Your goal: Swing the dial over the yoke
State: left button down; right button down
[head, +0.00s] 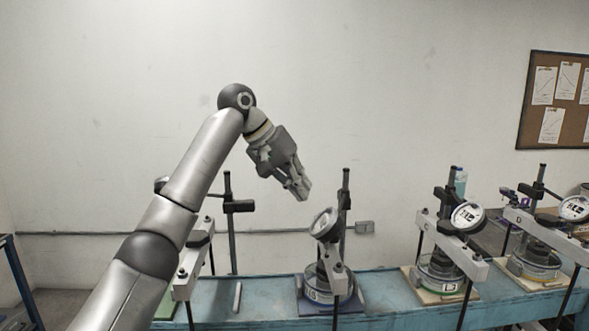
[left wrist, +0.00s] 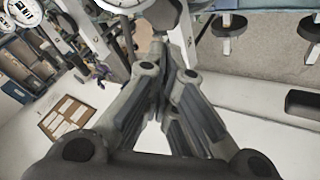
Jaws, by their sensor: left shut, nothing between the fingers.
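Several lever frames stand in a row on a blue bench. On the middle one a round white-faced dial (head: 326,222) is carried on a dark post (head: 345,205), its face tilted. A pale yoke (head: 335,272) stands below it over a round cell. My left gripper (head: 303,192) is shut and empty, above and slightly left of this dial, apart from it. In the left wrist view the fingers (left wrist: 165,70) point up the picture, and a dial (left wrist: 122,3) is cut by the top edge just beyond them. My right gripper is not in view.
Two more frames with dials stand to the right, one dial (head: 468,216) above its pale yoke (head: 449,246). A left frame (head: 190,268) is partly behind my arm. A grey rod (head: 237,297) lies on the bench (head: 260,290). A cork board (head: 555,100) hangs at right.

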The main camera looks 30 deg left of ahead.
aim_at(339, 210)
pick_arm(q)
jog(key=w+d+f+p, duration=0.1)
jog(key=d, duration=0.1)
jog(key=w+d+f+p, duration=0.2)
jog(key=shift+f, duration=0.2)
jog(key=shift+d, duration=0.5)
jog(key=shift+w+f, duration=0.1)
jog(key=shift+a, duration=0.1)
jog(key=shift+w+d, duration=0.15)
jog(key=shift+d, duration=0.9)
jog(key=shift+a, duration=0.1)
jog(key=shift+a, duration=0.1)
